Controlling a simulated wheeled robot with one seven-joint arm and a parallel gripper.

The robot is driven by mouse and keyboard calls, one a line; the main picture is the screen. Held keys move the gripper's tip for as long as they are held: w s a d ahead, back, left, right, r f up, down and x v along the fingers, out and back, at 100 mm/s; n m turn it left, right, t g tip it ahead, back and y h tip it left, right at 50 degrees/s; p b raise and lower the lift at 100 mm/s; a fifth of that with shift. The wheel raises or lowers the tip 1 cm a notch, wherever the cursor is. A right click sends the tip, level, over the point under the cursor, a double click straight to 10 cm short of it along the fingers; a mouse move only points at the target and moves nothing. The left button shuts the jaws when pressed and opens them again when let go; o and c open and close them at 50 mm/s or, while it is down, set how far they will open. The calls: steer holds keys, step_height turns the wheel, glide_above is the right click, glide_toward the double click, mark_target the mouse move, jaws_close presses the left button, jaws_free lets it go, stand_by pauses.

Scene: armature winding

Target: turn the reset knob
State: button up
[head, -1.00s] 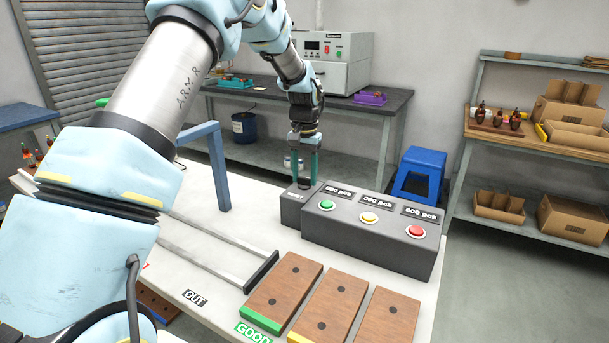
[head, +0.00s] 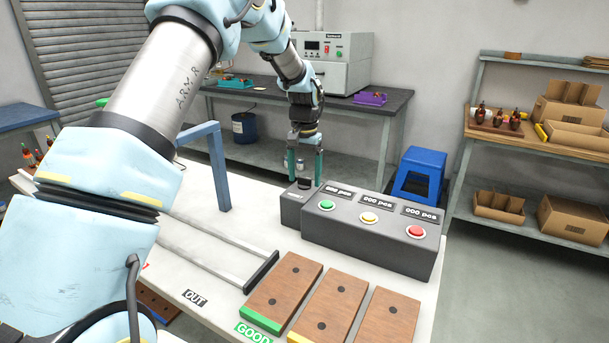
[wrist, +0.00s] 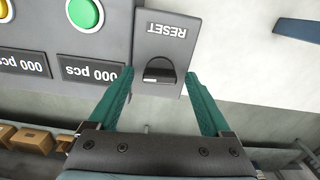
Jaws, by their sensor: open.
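The reset knob (wrist: 160,72) is a black knob with a pale pointer line, on a small dark grey box (wrist: 165,38) lettered RESET, seen upside down in the wrist view. In the head view the knob (head: 304,182) stands on the box (head: 292,208) at the left end of the counter panel. My gripper (wrist: 160,76) has two teal fingers, open, one to either side of the knob with gaps showing. In the head view my gripper (head: 305,176) points down over the box.
The counter panel (head: 372,255) with green (head: 326,205), yellow and red buttons adjoins the box. Wooden boards (head: 284,287) lie in front of it. A blue post frame (head: 217,165) stands to the left. The white table is clear between them.

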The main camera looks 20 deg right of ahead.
mark_target(304, 177)
steer(key=shift+r, duration=0.1)
step_height(304, 177, up, 11)
steer(key=b, duration=0.2)
steer(key=shift+f, duration=0.2)
stand_by(0.4)
